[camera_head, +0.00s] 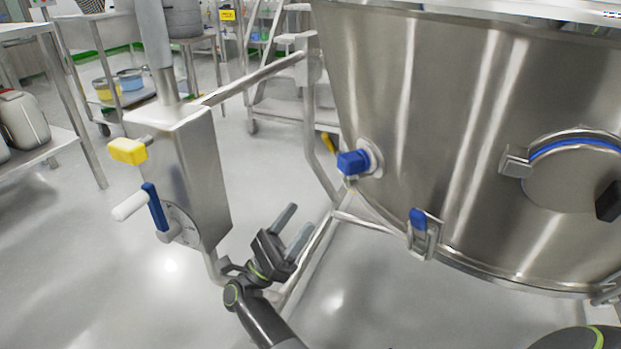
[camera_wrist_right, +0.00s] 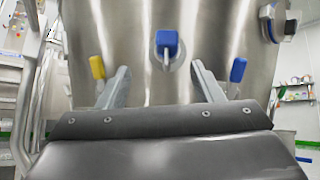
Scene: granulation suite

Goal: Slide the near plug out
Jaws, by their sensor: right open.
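A blue plug (camera_head: 352,163) sticks out of a round fitting on the side of the steel vessel (camera_head: 440,130). It also shows in the right wrist view (camera_wrist_right: 167,41), above the gap between the fingers. A yellow block-shaped knob (camera_head: 128,151) sits on a short stem on the steel box (camera_head: 190,175) at left. I cannot tell which one is called the near plug. My right gripper (camera_head: 299,219) is open and empty, below and left of the blue plug and apart from it. My left gripper is not in view.
A blue-tabbed clamp (camera_head: 420,222) sits low on the vessel, right of the blue plug. A yellow handle (camera_head: 328,143) is behind it at left. A blue lever (camera_head: 154,207) and a frame tube (camera_head: 255,78) are at left. A round hatch (camera_head: 575,175) is at right.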

